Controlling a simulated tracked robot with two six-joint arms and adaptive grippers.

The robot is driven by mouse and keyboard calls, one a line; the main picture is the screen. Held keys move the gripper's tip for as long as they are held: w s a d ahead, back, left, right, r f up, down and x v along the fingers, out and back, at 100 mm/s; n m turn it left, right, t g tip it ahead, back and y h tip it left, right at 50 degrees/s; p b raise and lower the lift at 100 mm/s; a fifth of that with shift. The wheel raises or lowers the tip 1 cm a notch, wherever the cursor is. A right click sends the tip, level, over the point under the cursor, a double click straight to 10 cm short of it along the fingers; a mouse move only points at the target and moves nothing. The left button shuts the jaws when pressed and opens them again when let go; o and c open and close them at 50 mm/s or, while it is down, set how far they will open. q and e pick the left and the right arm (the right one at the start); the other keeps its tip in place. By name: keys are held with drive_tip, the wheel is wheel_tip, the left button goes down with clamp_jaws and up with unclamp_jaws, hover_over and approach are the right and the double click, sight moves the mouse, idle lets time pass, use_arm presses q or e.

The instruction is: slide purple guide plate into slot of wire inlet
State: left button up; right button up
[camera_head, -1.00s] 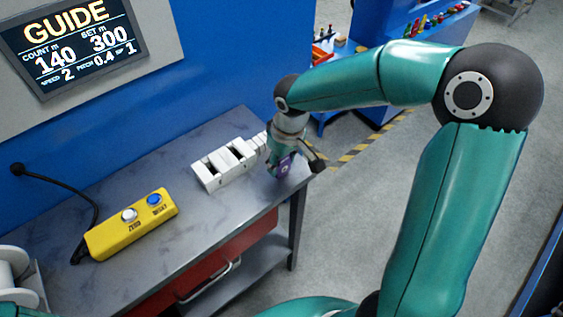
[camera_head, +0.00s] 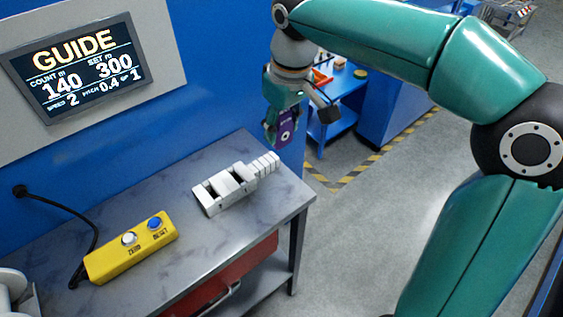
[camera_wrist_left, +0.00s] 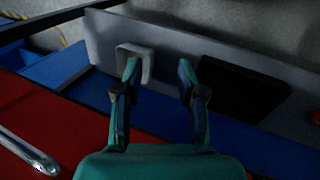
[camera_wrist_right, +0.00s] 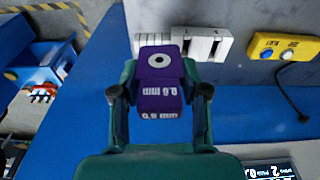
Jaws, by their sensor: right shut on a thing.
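The purple guide plate (camera_head: 286,132) is held in my right gripper (camera_head: 281,122), raised above the table's far right end. In the right wrist view the plate (camera_wrist_right: 159,82) sits between the two fingers, with a white ring around a dark hole and white "mm" lettering. A white slotted block (camera_head: 226,190) with dark openings lies on the table, below and left of the plate, apart from it. I cannot tell whether it is the wire inlet. My left gripper (camera_wrist_left: 159,70) is open and empty in the left wrist view, out of the head view.
Thin white slats (camera_head: 263,166) stand at the block's right end. A yellow button box (camera_head: 131,248) with a cable lies on the grey table (camera_head: 170,197). A blue wall with a GUIDE screen (camera_head: 78,65) stands behind. The table between box and block is clear.

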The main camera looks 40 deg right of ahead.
drive_tip(key=shift+r, duration=0.3)
wheel_tip(320, 180, down, 15)
drive_tip(key=shift+r+b, duration=0.1)
drive_tip(key=shift+b, duration=0.2)
drive_tip(key=shift+f, duration=2.5)
